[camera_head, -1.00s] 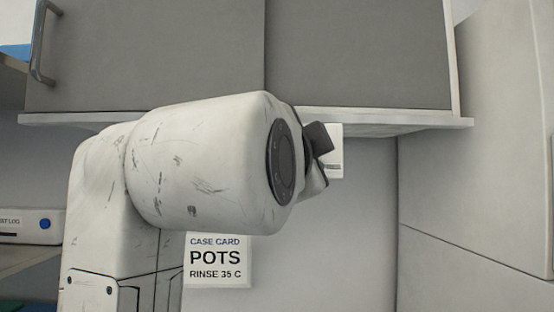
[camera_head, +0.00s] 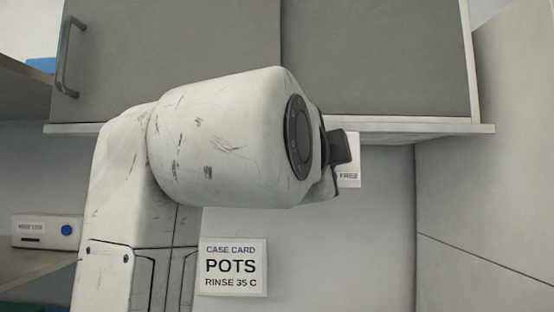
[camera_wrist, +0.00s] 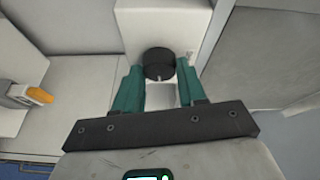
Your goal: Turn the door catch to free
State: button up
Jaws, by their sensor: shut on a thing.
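The door catch shows in the wrist view as a round black knob (camera_wrist: 159,62) with a small pale mark on its near edge. It sits on a white plate (camera_wrist: 161,18). My gripper (camera_wrist: 158,70) has its two teal fingers shut on the knob, one on each side. In the head view my arm covers the knob and the fingers. A small white card (camera_head: 348,172) shows just right of the wrist there, partly hidden, its print too small to read surely.
A grey cabinet (camera_head: 380,60) with a metal handle (camera_head: 68,57) hangs above my arm. A card reading "POTS RINSE 35 C" (camera_head: 232,268) is on the wall below. A white box with a blue button (camera_head: 47,231) stands on the left shelf. A pale panel (camera_head: 500,150) closes the right side.

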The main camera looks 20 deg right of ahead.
jog(key=o, duration=1.1)
jog(key=shift+c, duration=0.2)
jog(key=b+v, duration=0.1)
jog(key=v, duration=0.9)
jog(key=shift+s+a, duration=0.25)
jog(key=shift+f, duration=0.1)
